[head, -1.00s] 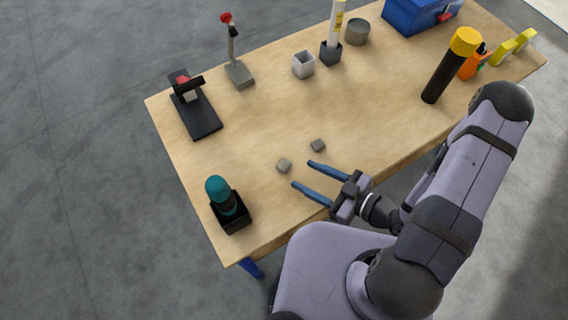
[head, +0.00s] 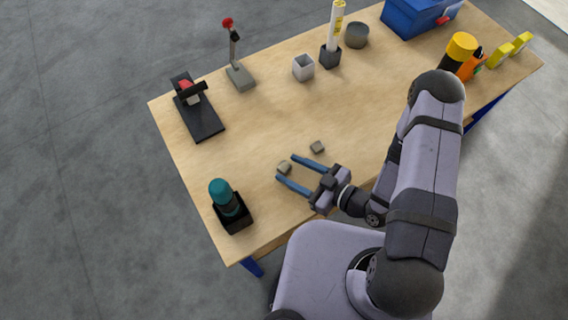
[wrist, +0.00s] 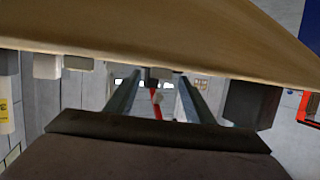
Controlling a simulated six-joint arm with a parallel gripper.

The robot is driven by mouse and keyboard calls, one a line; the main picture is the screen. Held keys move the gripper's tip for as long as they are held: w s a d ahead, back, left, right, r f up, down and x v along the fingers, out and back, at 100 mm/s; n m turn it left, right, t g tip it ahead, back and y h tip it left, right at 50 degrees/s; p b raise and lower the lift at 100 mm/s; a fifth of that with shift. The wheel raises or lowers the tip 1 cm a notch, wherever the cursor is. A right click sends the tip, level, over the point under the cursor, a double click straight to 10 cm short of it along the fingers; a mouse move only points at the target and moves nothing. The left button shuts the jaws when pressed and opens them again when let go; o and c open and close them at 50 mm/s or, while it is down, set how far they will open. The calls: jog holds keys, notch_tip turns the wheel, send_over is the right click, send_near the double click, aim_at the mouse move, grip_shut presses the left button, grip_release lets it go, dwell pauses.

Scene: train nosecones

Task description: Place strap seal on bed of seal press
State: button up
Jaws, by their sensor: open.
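A red-knobbed lever on a grey base (head: 239,77) and a black-based device (head: 198,117) stand at the back left; I cannot tell which is the seal press.
A teal-topped tool sits in a black holder (head: 235,215) at the front left. The table (head: 270,120) is clear between the blocks and the rear items.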

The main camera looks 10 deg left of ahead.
aim_at(292, 174)
jog(key=shift+w+a+f, duration=0.1)
jog(key=shift+a, duration=0.2)
jog(key=shift+c, duration=0.5)
jog(key=c, duration=1.1)
jog(key=shift+r, duration=0.25)
jog(key=shift+r, duration=0.55)
notch_tip(292, 174, up, 8)
jog(key=p, duration=0.4)
jog(key=shift+r, duration=0.25)
